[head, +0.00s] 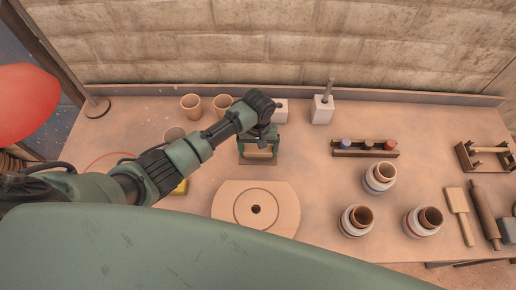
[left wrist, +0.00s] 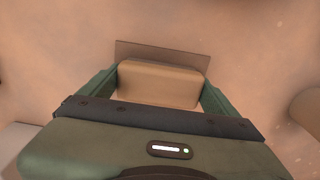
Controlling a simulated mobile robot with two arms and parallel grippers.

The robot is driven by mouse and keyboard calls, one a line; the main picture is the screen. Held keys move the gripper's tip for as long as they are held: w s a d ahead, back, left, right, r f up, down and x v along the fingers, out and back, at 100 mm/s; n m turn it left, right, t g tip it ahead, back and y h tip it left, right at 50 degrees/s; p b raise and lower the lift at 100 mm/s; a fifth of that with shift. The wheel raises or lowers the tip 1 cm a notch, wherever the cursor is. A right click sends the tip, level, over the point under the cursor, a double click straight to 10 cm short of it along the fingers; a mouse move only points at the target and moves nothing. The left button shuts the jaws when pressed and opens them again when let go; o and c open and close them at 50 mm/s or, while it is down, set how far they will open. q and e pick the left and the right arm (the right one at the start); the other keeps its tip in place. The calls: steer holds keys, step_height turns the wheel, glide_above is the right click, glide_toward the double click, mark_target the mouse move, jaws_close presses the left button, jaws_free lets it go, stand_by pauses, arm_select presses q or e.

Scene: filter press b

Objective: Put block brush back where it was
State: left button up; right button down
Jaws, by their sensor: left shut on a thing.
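The block brush shows as a tan rounded block (left wrist: 160,84) between the fingers of my left gripper (left wrist: 155,92) in the left wrist view. In the head view my left gripper (head: 258,151) points down over the table, shut on the block brush (head: 258,154). A flat brown rectangular patch (left wrist: 150,49) lies under and just beyond the brush. It also shows in the head view (head: 258,162). I cannot tell whether the brush touches it. Any bristles are hidden. My right gripper is not in view.
A round-holed board (head: 280,203) lies in front of the gripper. Two cups (head: 191,106) and a white block holder (head: 322,110) stand behind. A rack of small jars (head: 365,148) and several pots (head: 379,178) are to the right. A yellow thing (head: 181,187) sits beside my arm.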

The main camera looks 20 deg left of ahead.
arm_select(q)
steer(key=shift+f, duration=0.1)
steer(key=o, duration=0.9)
step_height(320, 180, up, 12)
steer(key=shift+r+b, duration=0.15)
steer(key=shift+b, duration=0.15)
steer(key=shift+s, duration=0.1)
